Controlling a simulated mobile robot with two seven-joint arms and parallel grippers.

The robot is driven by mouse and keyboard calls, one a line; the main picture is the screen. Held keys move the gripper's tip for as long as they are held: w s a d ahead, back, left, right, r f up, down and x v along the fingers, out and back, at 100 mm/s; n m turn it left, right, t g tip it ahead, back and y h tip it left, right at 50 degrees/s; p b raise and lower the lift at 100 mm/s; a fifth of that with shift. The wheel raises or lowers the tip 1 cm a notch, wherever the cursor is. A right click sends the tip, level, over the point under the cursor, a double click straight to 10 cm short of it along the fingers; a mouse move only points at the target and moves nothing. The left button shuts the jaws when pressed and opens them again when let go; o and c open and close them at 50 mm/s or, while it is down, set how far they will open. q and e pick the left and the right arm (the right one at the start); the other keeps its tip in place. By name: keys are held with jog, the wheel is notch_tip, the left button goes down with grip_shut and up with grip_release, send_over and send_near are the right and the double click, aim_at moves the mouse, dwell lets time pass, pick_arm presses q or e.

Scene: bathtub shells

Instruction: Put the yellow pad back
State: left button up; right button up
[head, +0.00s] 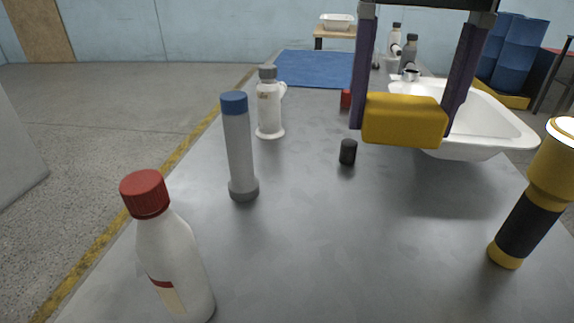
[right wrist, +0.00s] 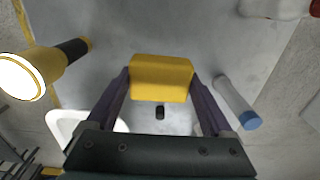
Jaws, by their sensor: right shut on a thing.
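The yellow pad (head: 404,121) is a small block with rounded edges. My right gripper (head: 405,115) is shut on it, one purple finger on each side, and holds it in the air above the grey table. In the right wrist view the pad (right wrist: 161,78) sits between the fingertips of the right gripper (right wrist: 160,82). In the head view the pad covers part of the white basin (head: 505,120) behind it. My left gripper is not in view.
A red-capped bottle (head: 175,255), a blue-capped tube (head: 239,150) and a white bottle (head: 269,105) stand at the left. A small black cylinder (head: 348,152) stands near the middle. A yellow-black flashlight (head: 530,205) stands at the right. A blue mat (head: 312,67) lies farther back. The front middle of the table is clear.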

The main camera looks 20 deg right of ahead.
jog(key=b, duration=0.1)
send_over(365, 254)
notch_tip(365, 254, down, 13)
jog(key=shift+f, duration=0.2)
jog(key=shift+f+b, duration=0.55)
jog(key=shift+f, duration=2.05)
